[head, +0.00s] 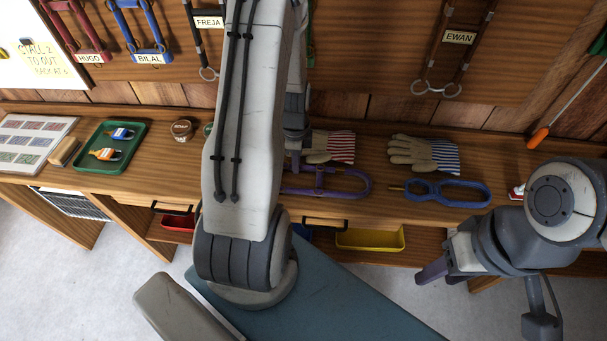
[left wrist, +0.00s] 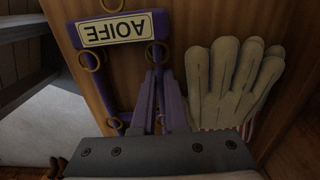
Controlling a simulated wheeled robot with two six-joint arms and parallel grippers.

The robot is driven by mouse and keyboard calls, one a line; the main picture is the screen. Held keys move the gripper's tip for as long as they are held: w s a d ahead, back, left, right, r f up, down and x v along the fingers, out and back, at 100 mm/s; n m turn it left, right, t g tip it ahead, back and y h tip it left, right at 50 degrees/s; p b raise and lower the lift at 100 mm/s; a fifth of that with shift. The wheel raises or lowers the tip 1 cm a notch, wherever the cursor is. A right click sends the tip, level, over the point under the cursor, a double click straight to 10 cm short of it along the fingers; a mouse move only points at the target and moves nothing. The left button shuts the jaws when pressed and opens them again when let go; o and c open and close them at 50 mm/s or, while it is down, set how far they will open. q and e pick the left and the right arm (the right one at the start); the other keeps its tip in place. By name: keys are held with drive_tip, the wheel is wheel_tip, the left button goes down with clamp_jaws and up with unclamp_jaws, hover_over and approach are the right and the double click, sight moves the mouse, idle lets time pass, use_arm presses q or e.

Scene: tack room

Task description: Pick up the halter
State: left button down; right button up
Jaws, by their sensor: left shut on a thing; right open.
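The purple halter (head: 352,185) lies on the bench in the head view, partly hidden behind my left arm. In the left wrist view the halter (left wrist: 160,24) shows brass-coloured rings and a name plate, upside down, reading AOIFE. My left gripper (left wrist: 160,75) is shut on a strap of the halter. In the head view its jaws (head: 294,163) are mostly hidden by the arm. My right gripper (head: 436,270) is open and empty in front of the bench at the right.
Striped-cuff gloves (head: 408,151) and a blue looped item (head: 452,192) lie right of the halter. A green tray (head: 85,156) with bottles is at the left. Halters marked HUGO, BILAL, FREJA and EWAN (head: 459,38) hang behind. A yellow bin (head: 370,240) sits below the bench top.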

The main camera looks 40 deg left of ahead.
use_arm(q)
drive_tip(key=shift+r, duration=0.6)
wheel_tip(320, 180, up, 3)
drive_tip(key=shift+w+f, duration=0.1)
drive_tip(key=shift+f, duration=0.1)
drive_tip(key=s+d+r, duration=0.2)
drive_tip(key=d+r, duration=0.5)
drive_tip(key=d, duration=0.4)
drive_tip(key=shift+s+d, duration=0.2)
drive_tip(key=shift+d, duration=0.05)
drive_tip(key=shift+r, duration=0.1)
